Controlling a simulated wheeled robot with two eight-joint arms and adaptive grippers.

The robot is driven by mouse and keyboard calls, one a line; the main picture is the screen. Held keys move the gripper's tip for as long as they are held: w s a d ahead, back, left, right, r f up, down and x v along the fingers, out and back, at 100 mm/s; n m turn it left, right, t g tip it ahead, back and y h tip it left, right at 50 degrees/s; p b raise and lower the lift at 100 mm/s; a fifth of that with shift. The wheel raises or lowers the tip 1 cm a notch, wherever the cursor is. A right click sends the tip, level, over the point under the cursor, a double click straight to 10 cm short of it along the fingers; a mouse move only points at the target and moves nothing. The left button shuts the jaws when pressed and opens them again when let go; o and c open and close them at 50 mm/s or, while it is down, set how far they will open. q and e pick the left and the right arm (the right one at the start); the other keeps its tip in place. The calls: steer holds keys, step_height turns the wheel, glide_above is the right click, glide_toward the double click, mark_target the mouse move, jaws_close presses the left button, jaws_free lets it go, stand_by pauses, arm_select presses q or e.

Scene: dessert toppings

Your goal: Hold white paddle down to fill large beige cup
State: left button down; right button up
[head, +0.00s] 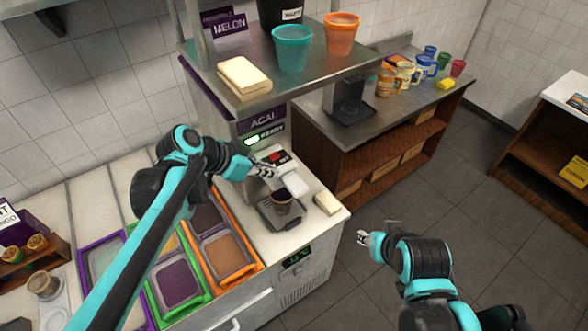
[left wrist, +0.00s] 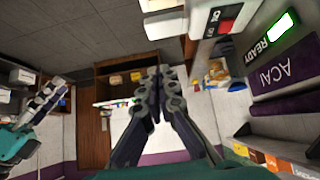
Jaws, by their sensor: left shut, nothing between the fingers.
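The acai machine has a white paddle (head: 295,184) on its front, which also shows at the top of the left wrist view (left wrist: 165,24). My left gripper (head: 268,171) is shut and empty, just left of the paddle and above the cup. Whether it touches the paddle cannot be told. Its closed fingers (left wrist: 155,95) fill the middle of the left wrist view. My right gripper (head: 362,238) hangs over the floor to the right, away from the counter.
Topping bins (head: 222,256) line the counter on the left. A steel shelf (head: 330,73) with teal and orange cups is above. A side counter (head: 310,116) holds mugs. The floor on the right is free.

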arm_select(q)
steer(key=shift+w+d+r, duration=0.1)
steer(key=shift+w+r, duration=0.05)
steer(key=shift+r, duration=0.05)
steer(key=b, duration=0.2)
glide_above(302, 185)
steer(key=s+a, duration=0.2)
steer(key=f, duration=0.7)
steer(key=shift+w+a, duration=0.1)
steer(key=shift+a, duration=0.1)
step_height(302, 185, down, 3)
steer(key=shift+f+b, duration=0.15)
steer(key=shift+b, duration=0.15)
steer(key=shift+f, duration=0.4)
